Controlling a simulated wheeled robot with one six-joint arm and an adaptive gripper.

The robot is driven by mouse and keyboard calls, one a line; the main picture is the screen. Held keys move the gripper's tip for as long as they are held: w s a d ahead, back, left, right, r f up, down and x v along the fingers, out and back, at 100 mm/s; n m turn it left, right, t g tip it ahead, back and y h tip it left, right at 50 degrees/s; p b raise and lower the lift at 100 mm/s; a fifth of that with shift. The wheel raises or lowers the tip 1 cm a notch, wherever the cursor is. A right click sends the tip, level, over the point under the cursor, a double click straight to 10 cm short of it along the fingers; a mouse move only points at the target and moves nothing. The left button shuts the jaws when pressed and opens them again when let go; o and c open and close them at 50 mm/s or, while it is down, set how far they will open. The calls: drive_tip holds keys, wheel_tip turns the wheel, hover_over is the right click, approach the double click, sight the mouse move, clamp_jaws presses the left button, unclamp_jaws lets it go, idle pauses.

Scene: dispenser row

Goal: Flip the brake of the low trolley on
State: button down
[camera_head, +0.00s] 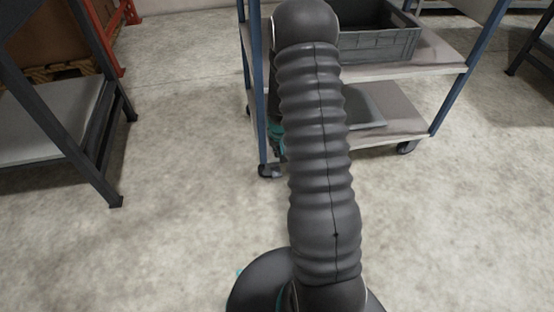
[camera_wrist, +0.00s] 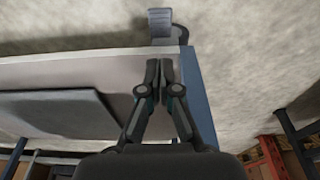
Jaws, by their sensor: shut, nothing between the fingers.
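The low trolley (camera_head: 395,72) stands ahead, with blue posts and pale shelves; in the wrist view its lower shelf (camera_wrist: 60,68) and a blue post (camera_wrist: 197,95) show. A grey ribbed brake pedal (camera_wrist: 160,24) sticks out at its corner caster (camera_wrist: 182,34). That front left caster (camera_head: 268,170) is small in the head view. My gripper (camera_wrist: 159,64) is shut and empty, its fingertips just short of the pedal in the picture, over the shelf corner. A gap shows between tips and pedal. In the head view my arm hides most of the gripper.
A grey crate (camera_head: 372,46) sits on the trolley's upper shelf and a grey tray (camera_wrist: 62,112) on its lower one. A dark-framed table (camera_head: 50,115) stands at the left. An orange-red rack (camera_head: 112,38) is behind it. The concrete floor between is clear.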

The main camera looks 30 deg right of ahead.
sight(277, 174)
drive_tip(key=f, duration=0.7)
drive_tip(key=f+b, duration=0.1)
drive_tip(key=f, duration=0.3)
drive_tip(key=shift+w+d+f, duration=0.1)
drive_tip(key=shift+w+f, duration=0.1)
drive_tip(key=shift+w, duration=0.2)
drive_tip(key=shift+s+f, duration=0.15)
drive_tip(key=shift+f, duration=0.5)
